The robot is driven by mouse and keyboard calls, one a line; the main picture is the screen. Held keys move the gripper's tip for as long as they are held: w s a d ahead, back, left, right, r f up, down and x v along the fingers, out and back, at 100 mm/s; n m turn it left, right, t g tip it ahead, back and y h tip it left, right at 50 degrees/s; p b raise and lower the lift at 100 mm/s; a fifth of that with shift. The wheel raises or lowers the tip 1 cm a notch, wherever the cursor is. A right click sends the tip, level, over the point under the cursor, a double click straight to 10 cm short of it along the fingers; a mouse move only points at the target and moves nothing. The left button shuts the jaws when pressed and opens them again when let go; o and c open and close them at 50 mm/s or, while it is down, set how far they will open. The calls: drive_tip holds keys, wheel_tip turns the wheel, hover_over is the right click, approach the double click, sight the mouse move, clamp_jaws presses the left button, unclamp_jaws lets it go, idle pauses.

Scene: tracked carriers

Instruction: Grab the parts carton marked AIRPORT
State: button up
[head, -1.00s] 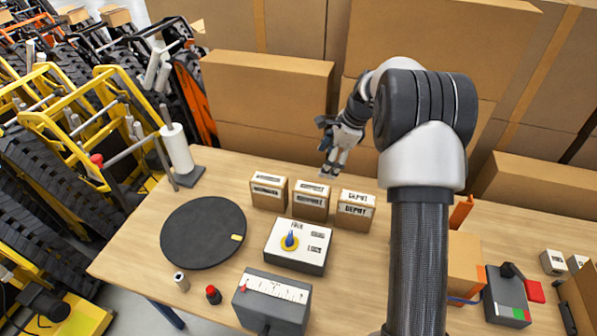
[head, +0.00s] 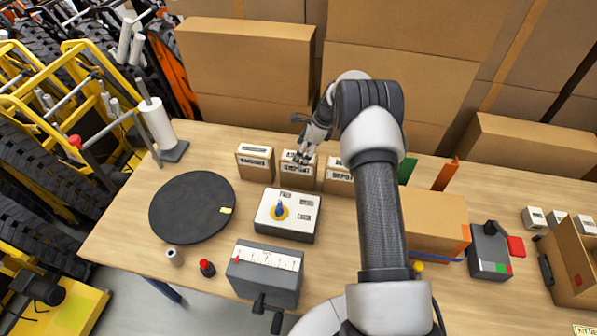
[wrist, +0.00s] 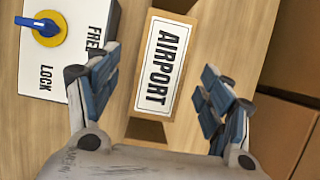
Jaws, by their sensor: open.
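The carton marked AIRPORT (wrist: 157,70) lies between my open fingers in the wrist view, its label facing the camera. I see a gap on both sides and no contact. My gripper (wrist: 160,85) is open and empty. In the head view my gripper (head: 305,152) is at the top of the middle carton (head: 297,175) of a row of three and hides part of its top label. How far the fingertips reach down beside it is unclear.
A carton (head: 255,163) stands to the left and a DEPOT carton (head: 338,180) to the right, partly behind my arm. A FREE/LOCK switch box (head: 286,216) is in front, a black turntable (head: 190,208) to the left. Large boxes (head: 245,65) stand behind.

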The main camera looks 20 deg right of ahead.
sight(299, 170)
drive_tip(key=x, duration=0.4)
drive_tip(key=shift+d+f+b, duration=0.25)
drive_tip(key=shift+b, duration=0.15)
drive_tip(key=shift+a+f, duration=0.15)
drive_tip(key=shift+f, duration=0.3)
drive_tip(key=shift+f+b, duration=0.25)
drive_tip(key=shift+b, duration=0.1)
drive_tip(key=shift+c, duration=0.4)
clamp_jaws()
idle(0.4)
drive_tip(key=shift+w, duration=0.1)
